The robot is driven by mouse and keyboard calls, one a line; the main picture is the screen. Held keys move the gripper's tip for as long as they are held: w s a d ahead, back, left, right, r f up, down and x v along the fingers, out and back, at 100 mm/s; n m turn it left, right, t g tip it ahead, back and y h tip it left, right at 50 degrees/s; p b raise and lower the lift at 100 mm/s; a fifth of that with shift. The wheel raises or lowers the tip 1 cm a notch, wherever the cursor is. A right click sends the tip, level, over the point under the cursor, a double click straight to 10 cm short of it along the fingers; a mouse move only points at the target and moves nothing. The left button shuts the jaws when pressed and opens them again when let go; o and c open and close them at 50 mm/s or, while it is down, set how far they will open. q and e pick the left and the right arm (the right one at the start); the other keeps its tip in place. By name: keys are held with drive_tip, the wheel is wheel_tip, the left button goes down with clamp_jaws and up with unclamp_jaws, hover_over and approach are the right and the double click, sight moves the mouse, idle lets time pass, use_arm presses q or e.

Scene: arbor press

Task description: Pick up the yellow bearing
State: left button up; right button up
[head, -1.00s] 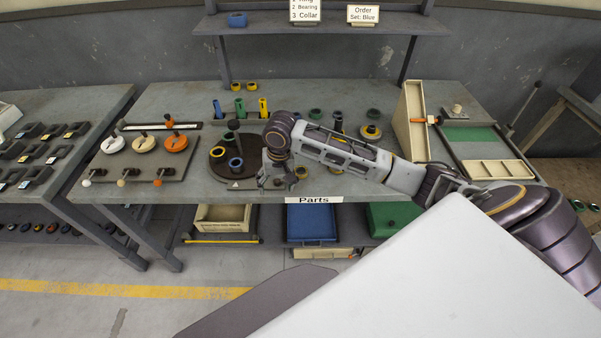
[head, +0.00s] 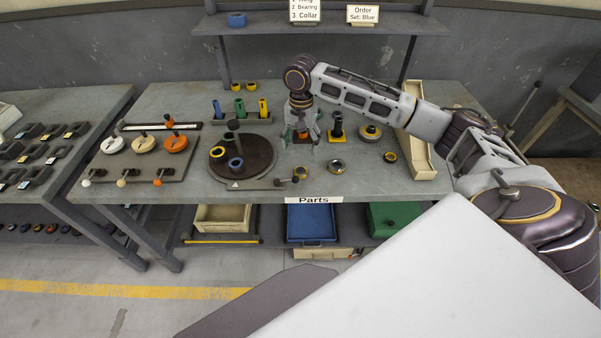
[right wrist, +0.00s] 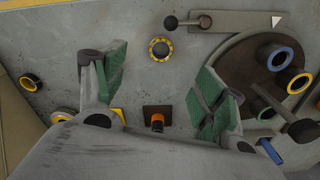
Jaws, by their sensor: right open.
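A yellow-rimmed ring with a notched face, which looks like the yellow bearing (right wrist: 161,49), lies flat on the table in the right wrist view. In the head view it seems to be the ring (head: 300,173) near the front edge, by the lever's knob. My right gripper (head: 304,140) points down behind it, over a dark square base (right wrist: 157,106) with an orange post. The ring lies beyond the fingertips, untouched. My left gripper is out of view.
Another yellow-rimmed ring (head: 390,157) and a silvery ring (head: 337,165) lie to the right. A dark turntable (head: 262,152) with blue and yellow rings stands left, the lever (head: 262,185) in front. A cream bin (head: 419,160) stands right.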

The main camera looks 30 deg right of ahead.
drive_tip(key=shift+f, duration=0.1)
hover_over(300, 175)
drive_tip(key=shift+s+f, duration=0.15)
drive_tip(key=shift+f, duration=1.95)
drive_tip(key=shift+s+f, duration=0.15)
drive_tip(key=shift+f, duration=1.95)
drive_tip(key=shift+f, duration=0.1)
drive_tip(key=shift+w+f+p, duration=0.15)
drive_tip(key=shift+f+p, duration=0.1)
drive_tip(key=shift+f, duration=1)
drive_tip(key=shift+w+f+p, duration=0.15)
drive_tip(key=shift+f+p, duration=0.1)
drive_tip(key=shift+f, duration=1)
drive_tip(key=shift+c, duration=0.3)
drive_tip(key=shift+d, duration=0.1)
drive_tip(key=c, duration=1.2)
drive_tip(key=shift+o, duration=0.2)
drive_tip(key=shift+r, duration=0.15)
